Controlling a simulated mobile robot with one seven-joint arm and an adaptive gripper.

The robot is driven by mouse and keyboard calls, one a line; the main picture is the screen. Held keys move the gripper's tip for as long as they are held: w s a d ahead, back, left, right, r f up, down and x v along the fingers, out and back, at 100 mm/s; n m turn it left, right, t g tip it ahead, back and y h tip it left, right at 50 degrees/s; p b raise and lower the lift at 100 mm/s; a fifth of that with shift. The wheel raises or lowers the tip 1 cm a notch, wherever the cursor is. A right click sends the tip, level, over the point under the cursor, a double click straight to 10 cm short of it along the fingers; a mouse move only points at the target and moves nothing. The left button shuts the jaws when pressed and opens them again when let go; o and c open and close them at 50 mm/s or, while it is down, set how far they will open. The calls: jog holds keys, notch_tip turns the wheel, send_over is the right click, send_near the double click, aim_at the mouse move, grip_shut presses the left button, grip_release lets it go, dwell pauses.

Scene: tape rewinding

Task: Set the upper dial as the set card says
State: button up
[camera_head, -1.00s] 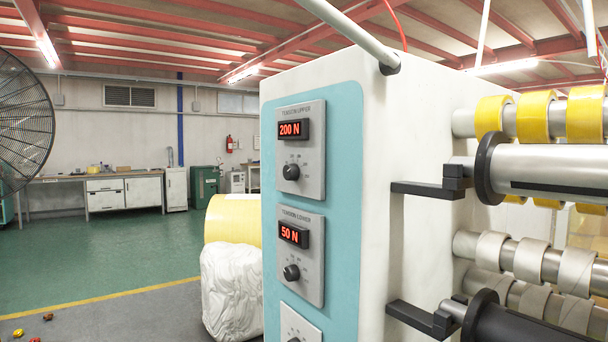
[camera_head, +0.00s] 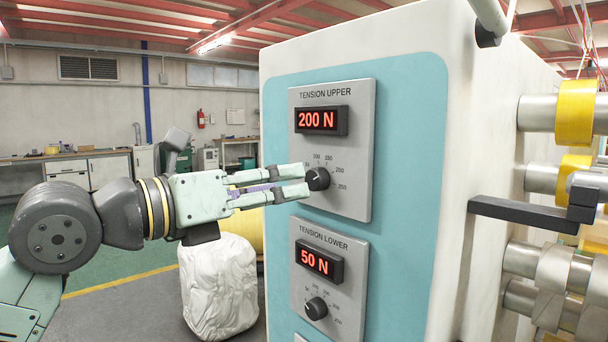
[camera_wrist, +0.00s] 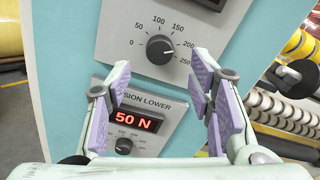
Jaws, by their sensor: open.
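The upper dial (camera_head: 317,180) is a black round knob on the grey TENSION UPPER panel (camera_head: 350,198). Its display (camera_head: 321,120) reads 200 N in red. In the wrist view the upper dial (camera_wrist: 160,49) has its white mark pointing right, near 200. My gripper (camera_head: 303,181) is level with the dial, coming from the left, with its fingertips close to it. In the wrist view my gripper (camera_wrist: 160,82) is open and empty; the dial shows ahead, beyond the lilac finger pads. I cannot tell whether a tip touches it. I see no set card.
The TENSION LOWER panel (camera_head: 345,305), reading 50 N, with its lower dial (camera_head: 316,308), is just below. A black bracket (camera_head: 520,212) and rollers with yellow tape (camera_head: 575,112) stick out at right. A white wrapped bundle (camera_head: 218,285) stands below my arm.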

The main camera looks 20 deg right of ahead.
aim_at(312, 181)
jog(key=shift+p+x, duration=0.55)
jog(key=shift+x, duration=2.25)
jog(key=shift+c, duration=0.4)
grip_shut()
